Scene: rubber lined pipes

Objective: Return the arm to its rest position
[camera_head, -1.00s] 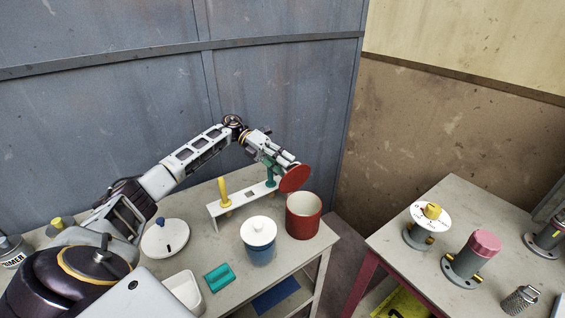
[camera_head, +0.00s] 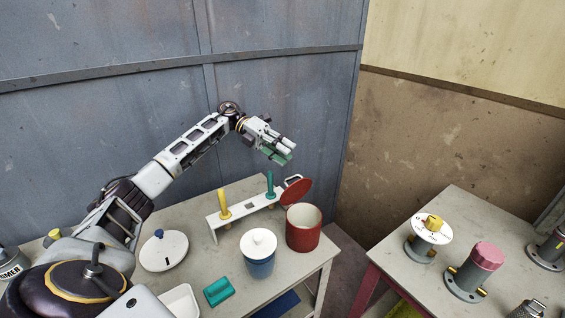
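My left arm reaches in from the left, and its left gripper (camera_head: 278,154) is raised above the back of the table. Nothing is held in it; its green-tipped fingers look apart, though they are small in view. Below it, a red disc-shaped lid (camera_head: 296,192) with a grey handle stands tilted between the white rack and the red pot (camera_head: 303,229). I cannot tell exactly what it rests on. The white rack (camera_head: 236,212) carries a yellow-handled tool (camera_head: 224,203) and a green-handled tool (camera_head: 270,186). My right gripper is out of view.
The table (camera_head: 207,259) also holds a white lid with a blue knob (camera_head: 163,251), a blue pot with a white lid (camera_head: 259,254), a teal block (camera_head: 218,291) and a white tray (camera_head: 178,302). A second table (camera_head: 398,268) at right bears flanged pipes. Walls close off the back.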

